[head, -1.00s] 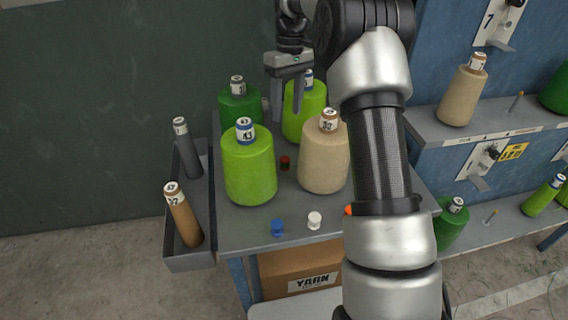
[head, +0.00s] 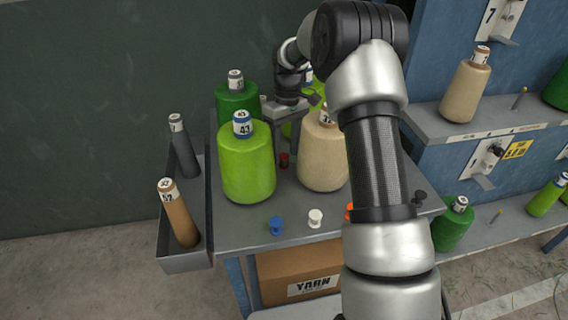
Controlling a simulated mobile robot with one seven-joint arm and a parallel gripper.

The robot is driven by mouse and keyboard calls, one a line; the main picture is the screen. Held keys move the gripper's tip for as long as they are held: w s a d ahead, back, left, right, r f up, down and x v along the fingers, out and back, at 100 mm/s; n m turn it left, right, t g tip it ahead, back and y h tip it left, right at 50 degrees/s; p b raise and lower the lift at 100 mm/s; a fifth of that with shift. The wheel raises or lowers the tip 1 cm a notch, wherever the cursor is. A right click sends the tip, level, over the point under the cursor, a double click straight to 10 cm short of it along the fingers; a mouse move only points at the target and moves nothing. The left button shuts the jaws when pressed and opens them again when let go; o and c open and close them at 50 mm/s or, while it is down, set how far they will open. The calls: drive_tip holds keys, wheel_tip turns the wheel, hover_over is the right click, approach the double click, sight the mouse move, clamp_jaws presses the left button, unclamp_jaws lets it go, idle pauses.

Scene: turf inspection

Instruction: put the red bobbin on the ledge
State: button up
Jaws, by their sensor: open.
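The small dark red bobbin (head: 284,160) stands on the grey table (head: 240,232), between a lime green yarn cone (head: 248,170) and a beige yarn cone (head: 322,160). My gripper (head: 285,142) is open and empty, pointing down just above and behind the bobbin, among the cones. The beige cone and a lime cone behind overlap part of the view around it. Grey shelves stand at the right, an upper one (head: 440,128) and a lower one (head: 482,240); I cannot tell which surface is the ledge.
A dark green cone (head: 238,98) stands close left of my gripper. Blue (head: 276,226), white (head: 315,218), orange (head: 350,212) and black (head: 420,197) bobbins stand along the table's front. A side trough (head: 185,262) holds a brown (head: 178,215) and a grey tube (head: 184,150).

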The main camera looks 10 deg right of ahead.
drive_tip(key=shift+s+a+f, duration=0.1)
drive_tip(key=shift+f, duration=0.5)
clamp_jaws()
drive_tip(key=shift+r, duration=0.15)
